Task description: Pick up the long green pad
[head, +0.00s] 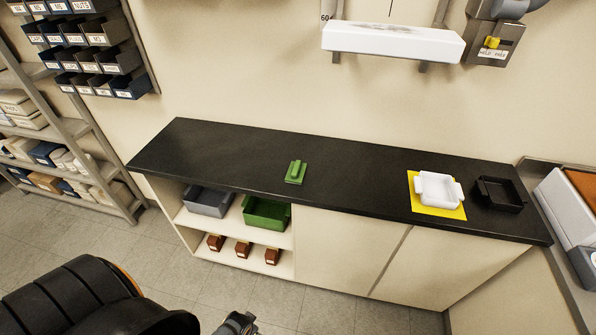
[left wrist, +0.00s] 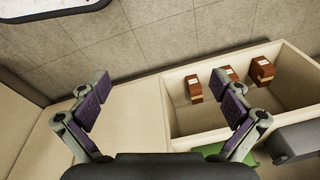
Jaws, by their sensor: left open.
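The long green pad (head: 296,172) lies on the black countertop (head: 345,175), left of its middle. It looks like a flat green base with a raised green part on top. My left gripper (left wrist: 161,82) is open and empty in the left wrist view, above the open shelf and the floor. In the head view only a small part of it shows at the bottom edge (head: 238,326), in front of the cabinet and well apart from the pad. The pad does not show in the left wrist view. My right gripper is not in view.
A white tray (head: 438,188) sits on a yellow mat (head: 425,210), beside a black tray (head: 499,195). The shelf under the counter holds a grey bin (head: 208,203), a green bin (head: 266,214) and brown boxes (head: 243,249). The countertop around the pad is clear.

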